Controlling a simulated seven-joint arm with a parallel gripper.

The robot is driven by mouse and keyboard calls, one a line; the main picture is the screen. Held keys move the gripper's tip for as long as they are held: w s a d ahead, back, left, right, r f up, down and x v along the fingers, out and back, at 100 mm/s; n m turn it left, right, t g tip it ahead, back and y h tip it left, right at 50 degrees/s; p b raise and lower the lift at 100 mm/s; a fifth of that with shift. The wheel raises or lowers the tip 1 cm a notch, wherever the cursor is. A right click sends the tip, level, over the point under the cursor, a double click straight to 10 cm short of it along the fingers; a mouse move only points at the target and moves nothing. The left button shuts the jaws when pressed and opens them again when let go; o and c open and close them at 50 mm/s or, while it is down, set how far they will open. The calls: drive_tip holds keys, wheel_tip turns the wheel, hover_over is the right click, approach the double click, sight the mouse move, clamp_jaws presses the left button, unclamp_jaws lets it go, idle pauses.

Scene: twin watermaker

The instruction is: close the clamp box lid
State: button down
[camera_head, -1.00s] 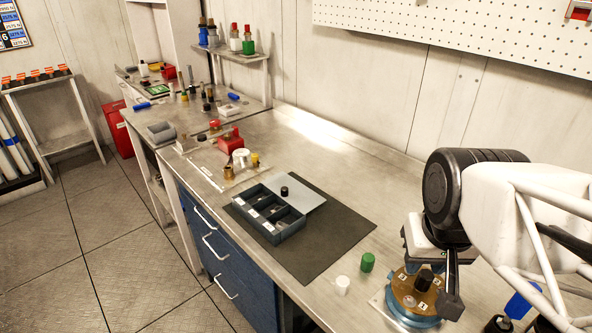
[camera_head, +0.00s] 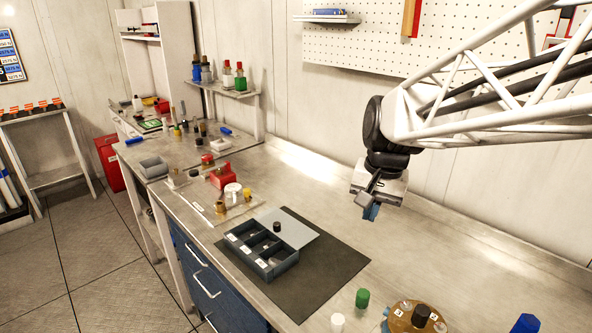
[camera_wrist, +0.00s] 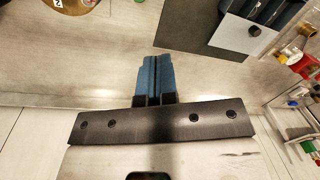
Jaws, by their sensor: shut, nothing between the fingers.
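The clamp box (camera_head: 262,252) is a dark grey tray with several compartments and white labels, on a black mat. Its light grey lid (camera_head: 290,231) lies open flat behind it, with a black knob (camera_head: 277,226) on it. In the wrist view the lid (camera_wrist: 231,36) is at the upper right, with the knob (camera_wrist: 254,30) on it and part of the box (camera_wrist: 272,8) beyond. My gripper (camera_head: 370,213) is shut and empty, in the air to the right of the box and apart from it. Its blue fingers (camera_wrist: 153,72) are together in the wrist view.
The black mat (camera_head: 330,270) has bare room right of the box. A green cap (camera_head: 362,298), a white cap (camera_head: 338,322) and a round brass-topped device (camera_head: 412,318) stand in front. A red block (camera_head: 222,175) and small parts stand farther left. The bench behind the mat is clear.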

drive_tip(key=w+a+f+m+g, duration=0.1)
drive_tip(key=w+a+f, duration=0.2)
drive_tip(key=w, duration=0.6)
drive_tip(key=w+a+f+m+g+y, duration=0.1)
drive_tip(key=w+a+f+m, duration=0.1)
drive_tip(key=w+a, duration=0.3)
drive_tip(key=w+a+f+m+g, duration=0.1)
drive_tip(key=w+a+f, duration=0.3)
drive_tip(key=w, duration=0.9)
drive_tip(key=shift+w+a+m+g+y, duration=0.25)
drive_tip(key=shift+w+m+g+y, duration=0.15)
drive_tip(key=shift+m, duration=0.2)
drive_tip(key=shift+f, duration=0.1)
approach(282, 229)
drive_tip(key=f, duration=0.1)
drive_tip(key=w+d+f, duration=0.1)
drive_tip(key=f, duration=0.2)
drive_tip(key=shift+w+d+f, duration=0.15)
drive_tip(key=shift+w+f, duration=0.2)
drive_tip(key=shift+f, duration=0.05)
drive_tip(key=shift+s+a+f, duration=0.1)
drive_tip(key=shift+s+a, duration=1.35)
drive_tip(key=s+a, duration=0.6)
drive_tip(key=shift+s+a, duration=0.3)
drive_tip(key=shift+s, duration=0.05)
drive_tip(key=shift+f, duration=0.1)
